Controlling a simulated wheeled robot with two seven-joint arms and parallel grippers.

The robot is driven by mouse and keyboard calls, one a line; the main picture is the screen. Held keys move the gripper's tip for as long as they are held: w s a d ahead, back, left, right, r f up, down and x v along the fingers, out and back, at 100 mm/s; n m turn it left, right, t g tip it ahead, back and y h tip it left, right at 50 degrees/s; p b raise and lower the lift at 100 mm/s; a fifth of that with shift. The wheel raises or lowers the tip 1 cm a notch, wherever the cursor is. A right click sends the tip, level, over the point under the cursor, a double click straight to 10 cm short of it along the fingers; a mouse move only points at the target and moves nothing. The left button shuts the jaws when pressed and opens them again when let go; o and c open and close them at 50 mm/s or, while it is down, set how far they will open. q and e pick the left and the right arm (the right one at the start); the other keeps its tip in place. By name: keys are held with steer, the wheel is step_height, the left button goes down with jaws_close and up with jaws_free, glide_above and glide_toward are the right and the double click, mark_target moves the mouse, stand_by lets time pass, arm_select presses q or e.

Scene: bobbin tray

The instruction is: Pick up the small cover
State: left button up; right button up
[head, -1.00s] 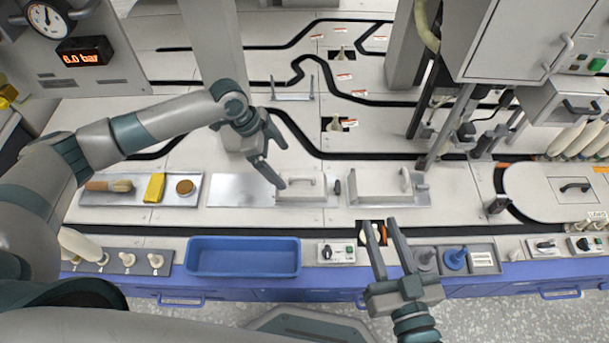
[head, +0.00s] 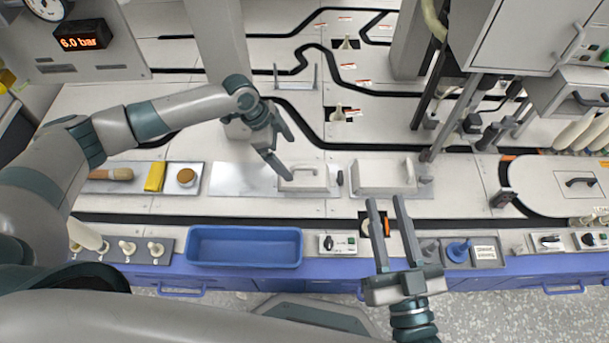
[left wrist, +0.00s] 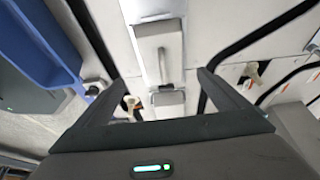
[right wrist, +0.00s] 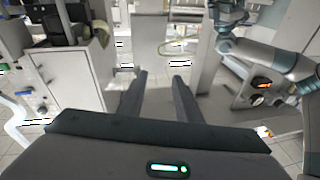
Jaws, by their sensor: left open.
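The small cover (head: 312,182) is a light grey block with a bar handle on top, on a metal plate left of centre in the head view. In the left wrist view the small cover (left wrist: 150,42) lies beyond the fingertips, its handle roughly midway between them. My left gripper (head: 290,161) is open and empty, at the cover's left end and apparently above it; whether it touches cannot be told. A larger grey cover (head: 380,178) with an upright handle stands to the right. My right gripper (head: 386,201) is open and empty over the front edge of the bench.
A blue bin (head: 244,262) sits at the front edge. A tray (head: 203,176) with a brush, a yellow block and a round brown-topped item lies left. A dark knob (head: 340,178) stands between the covers. A grey post (head: 216,45) rises behind the left gripper.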

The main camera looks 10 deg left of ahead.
arm_select(q)
steer(key=b, duration=0.1)
glide_above(302, 174)
steer(key=a, duration=0.2)
steer(key=f, duration=0.5)
steer(key=shift+s+d+f, duration=0.1)
steer(key=shift+s+f, duration=0.25)
steer(key=shift+s, duration=0.05)
steer(key=shift+d+f, duration=0.15)
steer(key=shift+f, duration=0.2)
arm_select(e)
steer(key=s+r+t+y, duration=0.1)
steer(key=s+r+t, duration=0.2)
steer(key=r, duration=0.2)
steer(key=shift+r+t, duration=0.35)
steer(key=shift+t, duration=0.05)
arm_select(q)
steer(key=shift+w+d+f+b, duration=0.1)
steer(key=shift+w+f+b, duration=0.05)
steer(key=shift+f+b, duration=0.4)
steer(key=shift+w+b+x, duration=0.2)
steer(key=shift+b+x, duration=0.4)
steer(key=shift+x, duration=1.45)
steer(key=shift+a, duration=0.2)
arm_select(e)
steer(key=r+t, duration=0.1)
steer(key=d+r+t, duration=0.2)
steer(key=r, duration=0.1)
steer(key=shift+w+y, duration=0.1)
steer(key=shift+y, duration=0.2)
